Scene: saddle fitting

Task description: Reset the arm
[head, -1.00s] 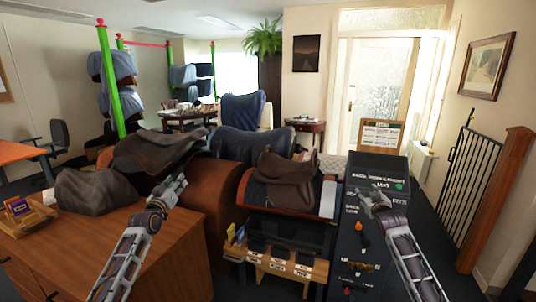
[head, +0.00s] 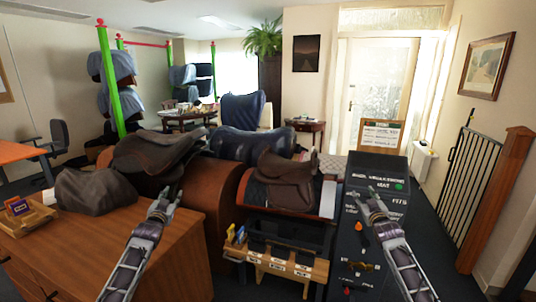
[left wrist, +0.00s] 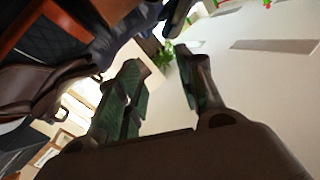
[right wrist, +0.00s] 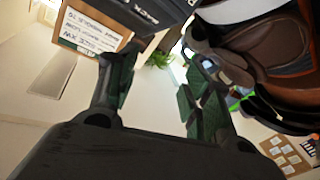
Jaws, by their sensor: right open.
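My left gripper (head: 166,200) is raised over the right part of the wooden desk, in front of the dark saddle (head: 150,150). In the left wrist view its two fingers (left wrist: 160,65) stand apart with nothing between them. My right gripper (head: 370,202) is raised in front of the dark labelled cabinet (head: 378,172). In the right wrist view its fingers (right wrist: 155,75) are apart and empty. A brown saddle (head: 286,178) sits on a stand between the two grippers. Both arms reach up from the bottom edge of the head view.
The wooden desk (head: 165,265) fills the lower left, with a dark grey covered lump (head: 95,188) on it. A low wooden bench (head: 275,262) with bins stands below the brown saddle. A framed sign (head: 381,135) stands behind the cabinet. A black gate (head: 477,170) is at the right.

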